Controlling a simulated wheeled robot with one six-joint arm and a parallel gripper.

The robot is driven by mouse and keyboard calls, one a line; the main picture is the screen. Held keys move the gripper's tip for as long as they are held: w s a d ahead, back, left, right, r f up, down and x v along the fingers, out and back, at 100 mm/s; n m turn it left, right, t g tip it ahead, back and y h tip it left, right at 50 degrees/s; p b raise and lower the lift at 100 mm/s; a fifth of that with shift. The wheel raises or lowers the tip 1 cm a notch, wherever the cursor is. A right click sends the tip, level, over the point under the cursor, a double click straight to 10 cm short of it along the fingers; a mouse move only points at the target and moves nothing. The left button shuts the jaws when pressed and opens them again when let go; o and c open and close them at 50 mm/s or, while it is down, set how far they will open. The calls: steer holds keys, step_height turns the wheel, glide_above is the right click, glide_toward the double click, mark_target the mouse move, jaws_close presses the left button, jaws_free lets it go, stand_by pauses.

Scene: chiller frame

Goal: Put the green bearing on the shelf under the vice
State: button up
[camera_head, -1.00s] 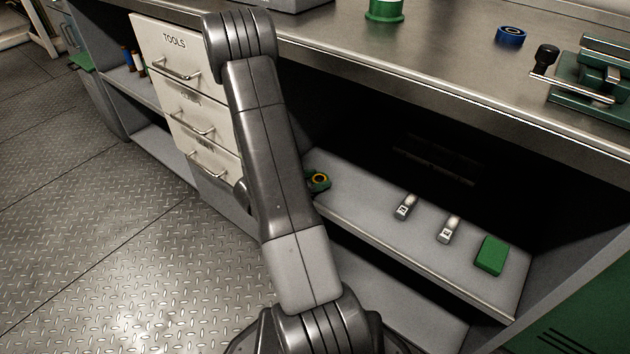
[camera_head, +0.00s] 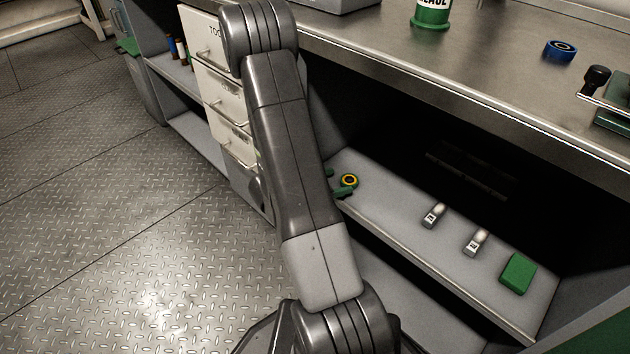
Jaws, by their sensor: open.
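The vice (camera_head: 612,112) is cut by the right edge, on the steel bench top. The grey shelf (camera_head: 395,215) is below the bench. On its left part is a small yellow ring with a dark centre (camera_head: 349,181). Dark green pieces, apparently my gripper's fingertips (camera_head: 342,183), show apart beside the ring. My arm hides the rest of the gripper. I cannot tell whether the ring touches them. I see no ring that is clearly a green bearing. A blue bearing (camera_head: 560,51) lies on the bench top left of the vice.
On the shelf stand two small metal pieces (camera_head: 433,215) (camera_head: 476,242) and a green block (camera_head: 517,273). A green-and-white grease can (camera_head: 431,12) is on the bench. White drawers (camera_head: 225,95) stand left of the shelf opening. The bench edge overhangs the shelf. Floor at left is clear.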

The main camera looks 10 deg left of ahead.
steer(key=p+v, duration=0.2)
steer(key=v, duration=0.6)
